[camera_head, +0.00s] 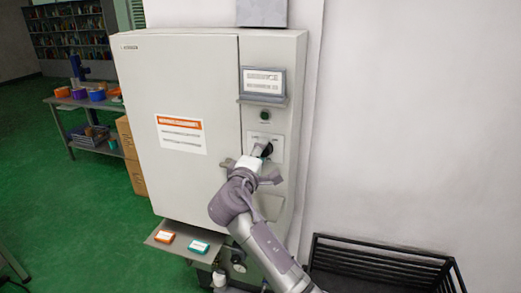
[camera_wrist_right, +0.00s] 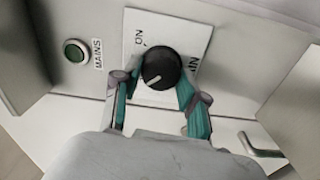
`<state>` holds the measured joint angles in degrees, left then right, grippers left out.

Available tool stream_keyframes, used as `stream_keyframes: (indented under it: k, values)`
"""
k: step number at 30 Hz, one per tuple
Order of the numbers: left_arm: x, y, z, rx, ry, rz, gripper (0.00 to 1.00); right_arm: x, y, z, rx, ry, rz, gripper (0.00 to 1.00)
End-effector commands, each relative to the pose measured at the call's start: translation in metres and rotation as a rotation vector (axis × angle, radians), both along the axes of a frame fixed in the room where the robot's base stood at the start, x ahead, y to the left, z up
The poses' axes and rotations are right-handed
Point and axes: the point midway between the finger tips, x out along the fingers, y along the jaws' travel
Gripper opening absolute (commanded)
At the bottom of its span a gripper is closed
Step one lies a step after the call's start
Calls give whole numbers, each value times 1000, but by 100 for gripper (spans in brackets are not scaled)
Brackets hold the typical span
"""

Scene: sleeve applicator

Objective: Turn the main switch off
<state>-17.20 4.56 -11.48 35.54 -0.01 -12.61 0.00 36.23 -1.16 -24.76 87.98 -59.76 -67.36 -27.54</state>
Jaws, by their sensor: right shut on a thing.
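The main switch (camera_wrist_right: 161,68) is a black round knob with a white pointer line, on a white plate (camera_wrist_right: 140,22) marked ON. In the right wrist view the pointer line slants toward the lower left. My right gripper (camera_wrist_right: 155,85) has its teal-padded fingers on both sides of the knob and is shut on it. In the head view my right gripper (camera_head: 262,158) reaches the switch plate (camera_head: 277,146) on the cabinet's right panel and hides much of the knob. My left gripper is not in view.
The grey cabinet (camera_head: 185,75) has a SERVICE sign (camera_head: 263,81) and a green MAINS lamp (camera_wrist_right: 76,51). A shelf (camera_head: 160,237) below carries an orange tag and a teal tag. A black rack (camera_head: 380,262) stands at right; a cluttered table (camera_head: 60,100) is at left.

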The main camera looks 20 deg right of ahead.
Motion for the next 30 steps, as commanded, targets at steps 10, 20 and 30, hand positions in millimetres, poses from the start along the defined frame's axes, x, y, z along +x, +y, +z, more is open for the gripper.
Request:
stream_keyframes:
  k: [10,20,30]
  values:
    - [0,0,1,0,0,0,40,0,0,-2,-14,12,1,8]
    - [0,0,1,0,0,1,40,0,0,-1,-12,11,1,68]
    - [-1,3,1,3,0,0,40,-2,2,-1,-11,9,1,68]
